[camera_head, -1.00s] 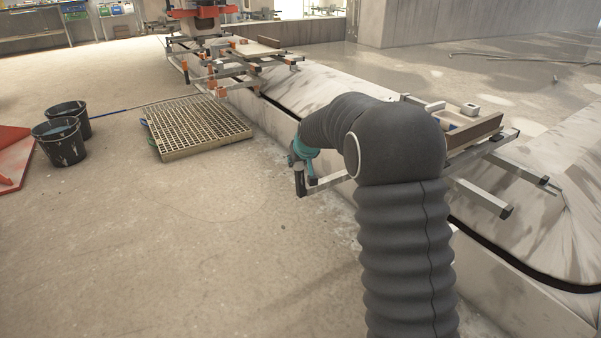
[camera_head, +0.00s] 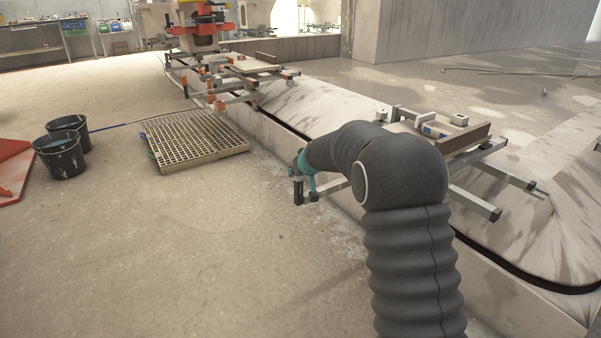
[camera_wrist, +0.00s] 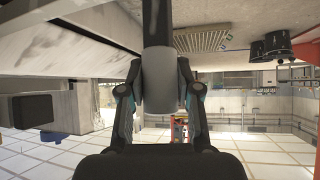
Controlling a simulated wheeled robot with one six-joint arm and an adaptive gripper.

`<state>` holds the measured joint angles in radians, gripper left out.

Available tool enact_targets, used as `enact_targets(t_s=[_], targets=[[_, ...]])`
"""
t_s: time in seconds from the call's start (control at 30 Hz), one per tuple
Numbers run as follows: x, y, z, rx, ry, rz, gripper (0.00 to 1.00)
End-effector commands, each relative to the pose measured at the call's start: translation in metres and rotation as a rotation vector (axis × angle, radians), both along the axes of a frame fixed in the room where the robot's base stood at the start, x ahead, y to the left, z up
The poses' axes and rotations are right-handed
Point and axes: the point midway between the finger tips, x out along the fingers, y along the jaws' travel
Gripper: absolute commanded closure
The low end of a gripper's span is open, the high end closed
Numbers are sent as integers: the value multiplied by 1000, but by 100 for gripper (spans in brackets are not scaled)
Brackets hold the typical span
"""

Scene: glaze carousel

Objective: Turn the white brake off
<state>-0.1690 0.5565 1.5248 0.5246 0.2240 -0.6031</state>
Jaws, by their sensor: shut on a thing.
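My gripper (camera_head: 305,188) is at the near side of the low carousel, low over its edge, with my dark sleeved arm in front. In the wrist view, my gripper's two fingers (camera_wrist: 159,100) close around a pale grey cylinder (camera_wrist: 162,92) on a dark upright bar (camera_wrist: 157,22). In the head view the held part is small and mostly hidden by the gripper. I cannot tell for certain that this pale cylinder is the white brake.
A shallow wooden tray (camera_head: 470,138) with small blocks sits on the carousel's frame behind my arm. A metal grate (camera_head: 195,140) and black buckets (camera_head: 59,155) stand on the floor at the left. A red-topped station (camera_head: 205,18) is at the back.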

Motion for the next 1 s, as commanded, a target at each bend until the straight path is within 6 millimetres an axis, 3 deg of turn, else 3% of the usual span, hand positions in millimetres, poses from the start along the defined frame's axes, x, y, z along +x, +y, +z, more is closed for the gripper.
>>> enact_targets(t_s=[0.17,0.2,0.27,0.67,1.0], targets=[[0,-1,0,-1,0,-2,100],[0,-1,0,-1,0,-2,57],[0,-1,0,-1,1,-2,42],[-4,2,3,0,0,3,41],[-41,-13,37,0,-2,-1,41]])
